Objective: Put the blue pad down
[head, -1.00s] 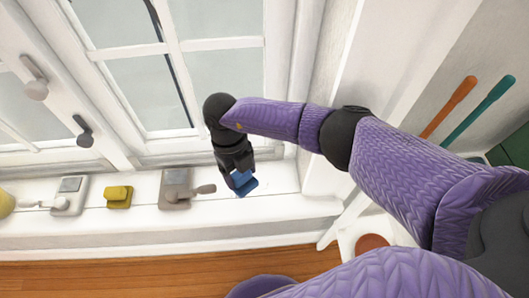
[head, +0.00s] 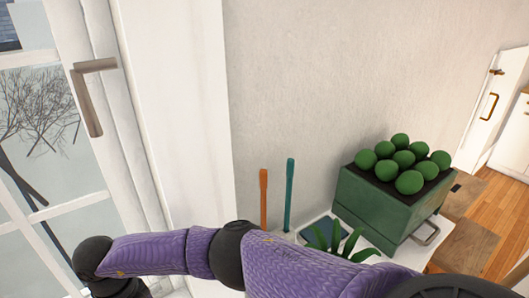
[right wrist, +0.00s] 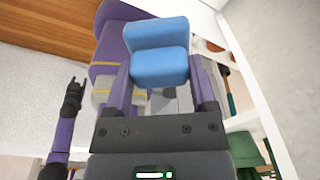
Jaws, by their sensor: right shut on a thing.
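The blue pad (right wrist: 158,66) is in the right wrist view, a bright blue block with a stepped shape. My right gripper (right wrist: 160,80) is shut on it, with a purple finger on each side. In the head view my right arm reaches to the left along the bottom, and its gripper and the pad are below the picture edge. My left gripper (right wrist: 74,97) shows small and dark at the left of the right wrist view. It is apart from the pad, and its jaws are too small to read.
In the head view, a green crate (head: 374,207) of green balls stands at the right. An orange handle (head: 264,200), a teal handle (head: 289,195) and a leafy plant (head: 336,240) are beside it. A window with a grey handle (head: 92,97) is at the left.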

